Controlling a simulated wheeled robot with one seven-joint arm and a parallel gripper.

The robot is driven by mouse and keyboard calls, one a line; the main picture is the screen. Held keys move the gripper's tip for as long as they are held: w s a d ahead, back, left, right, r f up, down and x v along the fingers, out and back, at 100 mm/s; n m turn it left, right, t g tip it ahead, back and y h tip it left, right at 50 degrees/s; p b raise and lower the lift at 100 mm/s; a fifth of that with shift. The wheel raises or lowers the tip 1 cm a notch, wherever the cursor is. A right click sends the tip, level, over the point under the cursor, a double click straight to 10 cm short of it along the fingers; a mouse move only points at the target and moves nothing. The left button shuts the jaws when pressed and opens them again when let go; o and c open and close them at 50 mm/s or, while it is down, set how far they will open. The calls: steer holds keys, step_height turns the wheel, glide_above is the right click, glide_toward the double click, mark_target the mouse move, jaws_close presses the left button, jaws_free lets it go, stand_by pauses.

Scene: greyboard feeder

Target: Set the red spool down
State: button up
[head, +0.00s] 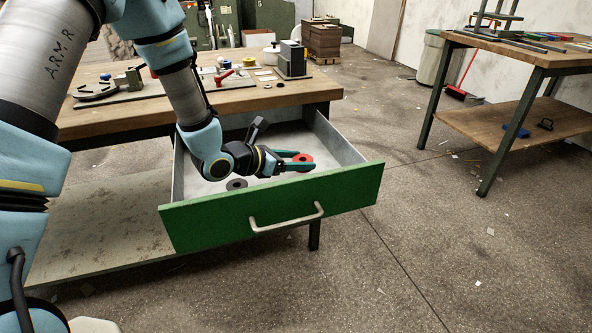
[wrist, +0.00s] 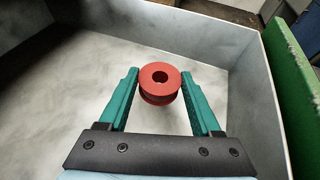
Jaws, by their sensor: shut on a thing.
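The red spool (head: 302,161) is between the fingertips of my gripper (head: 297,160), inside the open drawer. The wrist view shows the spool (wrist: 160,83) from above, with a round hole in its middle and a teal finger on each side. My gripper (wrist: 160,88) is shut on it. The drawer (head: 345,190) is grey inside with a green front. I cannot tell whether the spool touches the drawer floor.
A dark grey ring-like piece (head: 237,184) lies in the drawer near its front. The drawer's green front (wrist: 303,75) and grey walls stand close around my gripper. The workbench top (head: 235,99) above holds several small items. Bare drawer floor (wrist: 45,125) shows left of the fingers.

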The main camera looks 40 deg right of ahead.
steer(key=shift+f, duration=1.55)
steer(key=shift+f, duration=0.2)
steer(key=o, duration=1.3)
steer(key=shift+r, duration=0.1)
steer(key=shift+a+r, duration=0.2)
steer(key=v, duration=1.1)
steer(key=shift+a+r+b, duration=0.15)
steer(key=shift+a+b, duration=0.15)
